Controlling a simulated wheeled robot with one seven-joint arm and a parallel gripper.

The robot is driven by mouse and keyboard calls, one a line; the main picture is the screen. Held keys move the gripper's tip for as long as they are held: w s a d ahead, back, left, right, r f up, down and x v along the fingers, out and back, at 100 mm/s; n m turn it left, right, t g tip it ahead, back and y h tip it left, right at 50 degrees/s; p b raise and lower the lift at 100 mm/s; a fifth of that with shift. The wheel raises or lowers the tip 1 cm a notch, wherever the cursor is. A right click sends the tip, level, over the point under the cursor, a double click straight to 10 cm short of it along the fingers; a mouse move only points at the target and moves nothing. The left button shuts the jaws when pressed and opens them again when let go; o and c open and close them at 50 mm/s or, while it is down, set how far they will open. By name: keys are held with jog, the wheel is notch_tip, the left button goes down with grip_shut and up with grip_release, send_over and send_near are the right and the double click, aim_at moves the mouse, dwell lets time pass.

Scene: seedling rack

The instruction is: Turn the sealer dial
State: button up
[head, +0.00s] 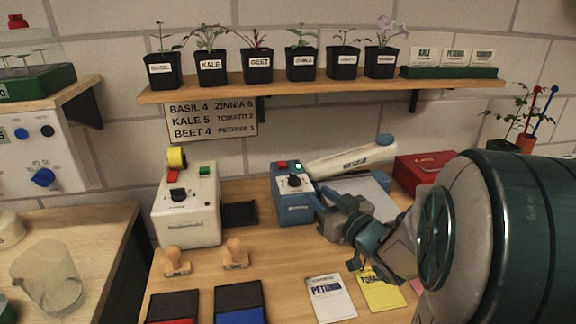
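A blue machine (291,208) stands at the middle of the bench, with a red button, a lit green lamp and a black dial (294,181) on its sloped top. A long white arm (350,158) with a blue end lies behind it; this looks like the sealer, though its label is too small to read. My gripper (322,204) is just right of the blue machine, its fingers pointing toward the machine's front right side, below the dial. It looks apart from the dial. Its fingertips are small and partly merge with the machine, so their opening is unclear.
Two wooden stamps (236,254), ink pads (239,301) and seed packets (331,298) lie in front. A red box (425,172) is behind my arm. A shelf (320,86) of potted seedlings hangs above.

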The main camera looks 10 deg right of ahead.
aim_at(298, 178)
jog(key=shift+p+x, duration=2.5)
jog(key=shift+x, duration=2.3)
jog(key=shift+f, duration=0.1)
grip_shut()
